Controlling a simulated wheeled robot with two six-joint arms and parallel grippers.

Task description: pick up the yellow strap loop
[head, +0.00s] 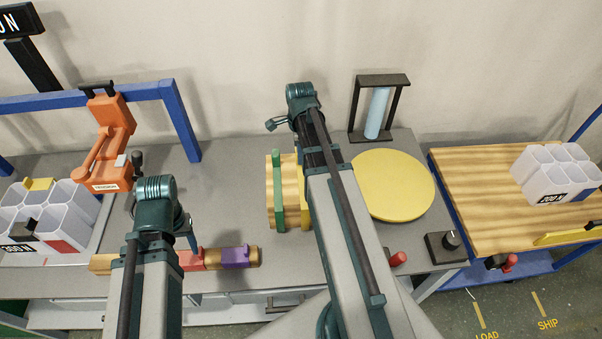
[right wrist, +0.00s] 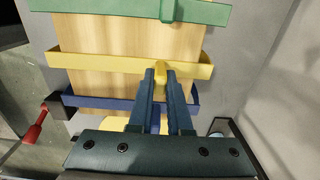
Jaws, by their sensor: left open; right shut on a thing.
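A wooden block (right wrist: 100,70) carries a green strap (right wrist: 110,14), a yellow strap (right wrist: 90,65) and a blue strap (right wrist: 90,101). The yellow strap loop (right wrist: 161,70) stands up from the yellow strap. My right gripper (right wrist: 160,76) is shut on this loop, its fingers to either side of it. In the head view the block (head: 269,192) shows with the green strap (head: 278,205) and the yellow strap (head: 304,195); my right arm hides the blue strap and the right fingertips. My left gripper (head: 188,238) is open, left of the block, above a wooden bar; its fingertips are mostly hidden.
The bar (head: 105,262) has red and purple bands (head: 235,257). A yellow disc (head: 405,185) and a black stand (head: 355,110) with a light-blue cylinder (head: 377,113) are right of my right arm. An orange device (head: 110,130) and a white divided bin (head: 80,205) are at left.

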